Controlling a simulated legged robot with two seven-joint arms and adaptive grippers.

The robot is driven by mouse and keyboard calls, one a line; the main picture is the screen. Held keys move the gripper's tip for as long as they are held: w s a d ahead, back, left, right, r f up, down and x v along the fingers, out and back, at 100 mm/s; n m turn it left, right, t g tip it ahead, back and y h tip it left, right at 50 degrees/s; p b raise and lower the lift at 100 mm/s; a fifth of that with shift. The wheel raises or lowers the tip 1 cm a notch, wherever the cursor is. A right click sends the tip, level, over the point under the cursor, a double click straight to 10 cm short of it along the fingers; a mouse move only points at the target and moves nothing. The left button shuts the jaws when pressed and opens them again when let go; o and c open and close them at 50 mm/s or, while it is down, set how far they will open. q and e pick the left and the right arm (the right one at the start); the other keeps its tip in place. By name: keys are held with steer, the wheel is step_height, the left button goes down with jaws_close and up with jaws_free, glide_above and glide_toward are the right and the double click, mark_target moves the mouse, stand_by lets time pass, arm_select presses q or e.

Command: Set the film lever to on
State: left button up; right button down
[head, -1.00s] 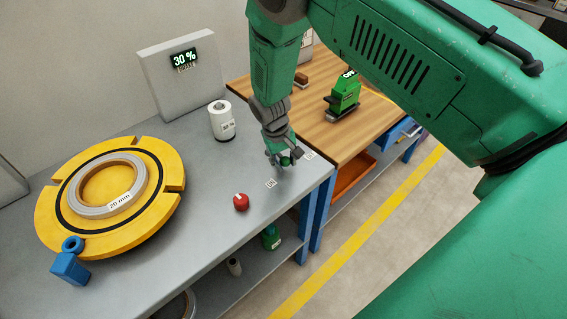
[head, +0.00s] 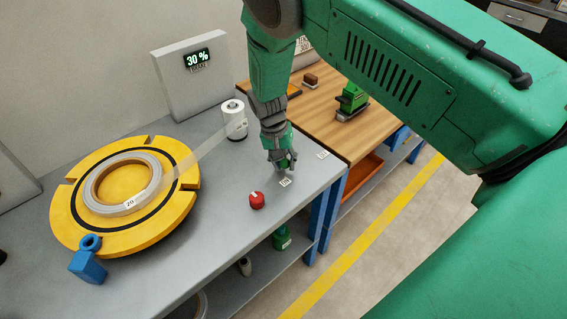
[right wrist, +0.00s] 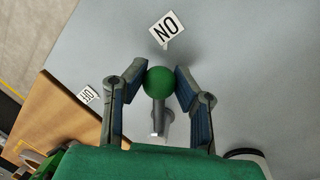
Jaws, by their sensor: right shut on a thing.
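The film lever shows in the right wrist view as a green ball knob (right wrist: 160,82) on a pale grey stem. My right gripper (head: 283,163) has its fingers on both sides of the knob and is shut on it, near the right end of the grey bench. A white label (right wrist: 166,29), reading "NO" from this side, lies just beyond the knob. A second label (right wrist: 87,94) lies to the left, its text hard to read. In the head view the gripper mostly hides the lever. My left gripper is not in view.
A grey coil (head: 157,190) lies on a yellow turntable (head: 70,207). A clear film strip (head: 200,147) spans from the white film roll (head: 234,122) to the coil. A red knob (head: 257,200) stands near the front edge.

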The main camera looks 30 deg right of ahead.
steer(key=shift+w+d+r, duration=0.1)
steer(key=shift+w+r, duration=0.2)
steer(key=shift+w, duration=0.1)
steer(key=c, duration=1.4)
jaws_free()
steer(key=shift+o, duration=0.9)
steer(key=shift+s+f, duration=0.1)
steer(key=shift+s, duration=0.05)
step_height(320, 180, up, 12)
steer(key=w+a, duration=0.1)
steer(key=a, duration=0.1)
steer(key=shift+w+f, duration=0.15)
steer(key=shift+w, duration=0.15)
